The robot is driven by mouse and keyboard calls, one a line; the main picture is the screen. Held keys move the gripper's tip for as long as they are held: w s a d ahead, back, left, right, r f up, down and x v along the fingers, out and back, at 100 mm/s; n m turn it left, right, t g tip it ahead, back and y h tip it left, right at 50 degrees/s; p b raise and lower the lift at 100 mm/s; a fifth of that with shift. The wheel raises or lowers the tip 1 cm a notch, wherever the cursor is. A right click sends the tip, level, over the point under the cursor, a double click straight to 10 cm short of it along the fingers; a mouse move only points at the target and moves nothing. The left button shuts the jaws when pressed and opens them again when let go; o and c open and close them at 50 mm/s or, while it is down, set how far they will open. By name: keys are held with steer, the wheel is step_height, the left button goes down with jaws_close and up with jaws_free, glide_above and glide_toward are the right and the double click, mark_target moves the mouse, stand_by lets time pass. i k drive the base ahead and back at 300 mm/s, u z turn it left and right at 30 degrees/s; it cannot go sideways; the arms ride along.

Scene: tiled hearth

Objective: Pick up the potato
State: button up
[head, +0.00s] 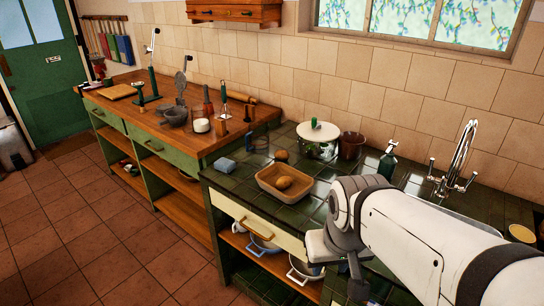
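A brown, rounded potato-like item (285,183) lies in a shallow tan tray (266,184) on the dark tiled counter, left of my arm. Another small round brown item (282,155) sits on the counter just behind the tray; I cannot tell for sure which is the potato. My white arm reaches in from the right, and its end with my gripper (355,286) hangs low at the counter's front, right of and nearer than the tray, apart from it. The fingers are too unclear to tell open from shut.
A glass pot with a pale lid (318,140), a brown pot (351,145) and a green bottle (387,161) stand behind. A blue sponge (226,166) lies left of the tray. A tap (459,158) rises at right. The wooden worktop at left holds jars and utensils.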

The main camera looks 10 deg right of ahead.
mark_target(284, 182)
steer(key=z, duration=3.1)
steer(key=k, duration=1.4)
steer(key=u, duration=2.15)
steer(key=i, duration=0.85)
